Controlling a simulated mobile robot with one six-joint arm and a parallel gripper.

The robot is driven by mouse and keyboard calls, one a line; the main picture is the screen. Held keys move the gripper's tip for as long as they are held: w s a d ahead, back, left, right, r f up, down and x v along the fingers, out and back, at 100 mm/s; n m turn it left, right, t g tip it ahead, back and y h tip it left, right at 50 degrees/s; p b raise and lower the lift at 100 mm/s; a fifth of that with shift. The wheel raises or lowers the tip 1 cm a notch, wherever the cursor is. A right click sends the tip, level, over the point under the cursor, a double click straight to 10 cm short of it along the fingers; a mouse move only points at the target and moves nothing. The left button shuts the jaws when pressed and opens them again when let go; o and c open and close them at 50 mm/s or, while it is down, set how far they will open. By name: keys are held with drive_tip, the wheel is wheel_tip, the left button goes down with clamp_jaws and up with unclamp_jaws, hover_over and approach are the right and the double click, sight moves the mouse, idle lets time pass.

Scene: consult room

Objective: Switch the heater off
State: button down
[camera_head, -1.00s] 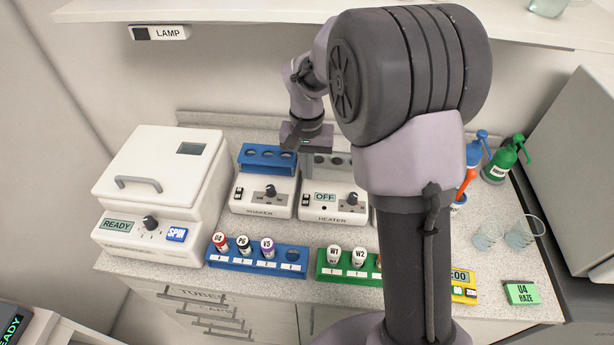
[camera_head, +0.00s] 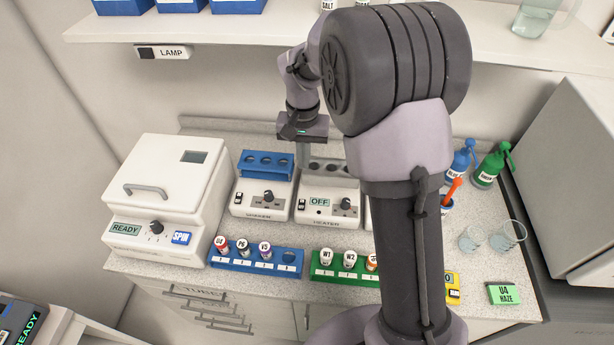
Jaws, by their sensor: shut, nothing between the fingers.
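The heater (camera_head: 323,212) is a white box with a grey tube block on top, in the middle of the bench. Its small display reads OFF, and a dark knob and a switch show on its front face. My gripper (camera_head: 303,156) is shut and empty, pointing down over the back of the heater near its left edge. I cannot tell whether the fingertips touch it. My arm hides the things right of the heater.
The shaker (camera_head: 259,204) with a blue rack stands left of the heater, the white centrifuge (camera_head: 163,200) further left. A blue tube rack (camera_head: 240,265) and a green rack (camera_head: 325,272) stand in front. A shelf (camera_head: 230,30) hangs above.

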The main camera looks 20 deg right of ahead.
sight(303, 200)
drive_tip(key=f+b, duration=0.3)
drive_tip(key=f, duration=1.1)
drive_tip(key=shift+a+f, duration=0.2)
drive_tip(key=shift+w+f+b, duration=0.1)
drive_tip(key=shift+f+b, duration=0.15)
drive_tip(key=shift+b, duration=0.25)
